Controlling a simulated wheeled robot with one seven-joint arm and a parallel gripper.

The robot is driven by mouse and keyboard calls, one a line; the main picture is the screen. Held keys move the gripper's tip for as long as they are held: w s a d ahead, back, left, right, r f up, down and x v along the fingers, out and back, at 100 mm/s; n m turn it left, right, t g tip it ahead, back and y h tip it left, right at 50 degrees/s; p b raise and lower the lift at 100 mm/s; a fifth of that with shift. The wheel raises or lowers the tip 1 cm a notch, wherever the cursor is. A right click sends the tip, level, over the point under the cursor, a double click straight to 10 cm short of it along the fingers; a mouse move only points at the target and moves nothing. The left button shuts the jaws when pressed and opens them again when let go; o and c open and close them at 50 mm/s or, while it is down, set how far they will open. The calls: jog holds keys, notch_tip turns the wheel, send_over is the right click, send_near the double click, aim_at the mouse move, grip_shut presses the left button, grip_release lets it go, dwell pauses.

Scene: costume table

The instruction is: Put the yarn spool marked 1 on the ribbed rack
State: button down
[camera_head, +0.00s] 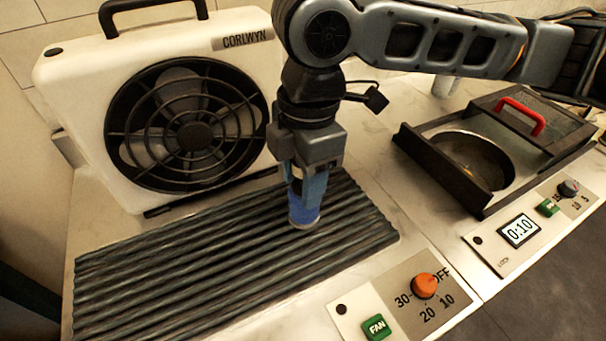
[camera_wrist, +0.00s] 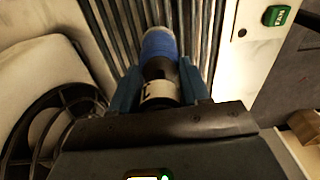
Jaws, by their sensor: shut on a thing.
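The ribbed rack (camera_head: 170,275) is a dark grey ridged mat on the table in front of the fan. My gripper (camera_head: 305,192) points down over the right part of the rack, shut on a blue yarn spool (camera_head: 303,216). In the wrist view the spool (camera_wrist: 160,47) shows blue yarn, a dark middle and a pale band with a dark mark, which I cannot read surely. The gripper's blue fingers are on both sides of it. The spool's lower end is at or just above the ridges (camera_wrist: 118,25); I cannot tell whether it touches.
A white fan (camera_head: 185,130) marked CORLWYN stands close behind the rack. A panel with an orange knob (camera_head: 424,286) and a green FAN button (camera_head: 376,326) lies in front. A dark-framed unit with a round basin (camera_head: 470,160) and red handle (camera_head: 520,116) stands right. The rack's left part is clear.

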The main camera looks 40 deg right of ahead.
jog(key=shift+f, duration=0.45)
dwell(0.3)
jog(key=shift+c, duration=2.4)
grip_release()
jog(key=shift+o, duration=0.5)
jog(key=o, duration=0.3)
jog(key=shift+r, duration=0.15)
jog(key=shift+r+p, duration=2.85)
jog(key=shift+r, duration=0.6)
